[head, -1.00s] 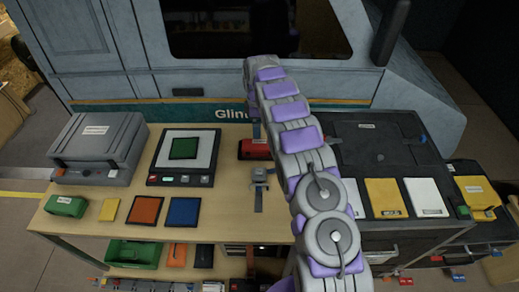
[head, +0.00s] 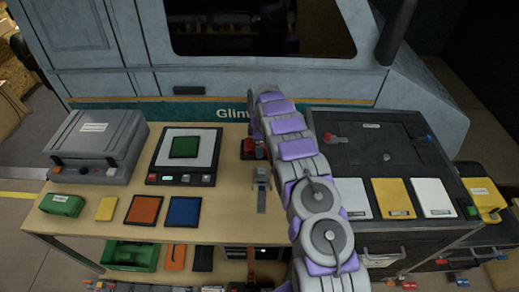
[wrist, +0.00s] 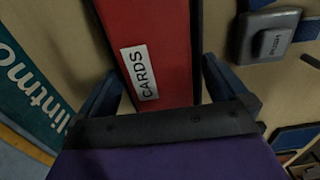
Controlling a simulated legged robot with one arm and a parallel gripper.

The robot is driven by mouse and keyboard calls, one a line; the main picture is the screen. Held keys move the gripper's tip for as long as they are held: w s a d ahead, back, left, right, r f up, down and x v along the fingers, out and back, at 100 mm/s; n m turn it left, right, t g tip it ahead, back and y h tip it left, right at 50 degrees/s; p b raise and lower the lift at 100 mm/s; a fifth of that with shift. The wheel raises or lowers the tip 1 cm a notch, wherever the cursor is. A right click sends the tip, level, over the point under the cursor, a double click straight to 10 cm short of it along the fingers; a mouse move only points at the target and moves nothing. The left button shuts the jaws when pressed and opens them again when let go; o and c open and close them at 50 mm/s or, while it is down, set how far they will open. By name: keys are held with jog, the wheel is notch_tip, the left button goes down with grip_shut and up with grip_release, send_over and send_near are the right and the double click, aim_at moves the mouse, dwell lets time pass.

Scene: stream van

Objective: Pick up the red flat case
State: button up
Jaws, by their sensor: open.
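The red flat case (wrist: 158,45), with a white "CARDS" label, fills the middle of the wrist view. In the head view the red case (head: 247,149) lies near the table's back edge, partly hidden by my arm. My gripper (wrist: 162,75) is open, with one dark blue finger on each side of the case. The fingers look apart from its sides, more clearly on the right. Whether they are down at the case's level I cannot tell. In the head view my fingertips are mostly hidden behind my arm.
A grey latch-like block (head: 262,177) stands just in front of the case; it also shows in the wrist view (wrist: 268,40). A scale-like device (head: 184,178) is to the left, the van wall (head: 190,85) close behind. A black cabinet (head: 365,150) stands right.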

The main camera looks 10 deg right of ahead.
jog(key=shift+d+r, duration=0.1)
jog(key=shift+d, duration=0.55)
jog(key=shift+c, duration=0.2)
jog(key=shift+d, duration=0.25)
jog(key=c, duration=0.3)
jog(key=shift+a, duration=0.6)
jog(key=c, duration=0.9)
jog(key=shift+d, duration=0.3)
jog(key=shift+c, duration=0.2)
jog(key=shift+r, duration=0.15)
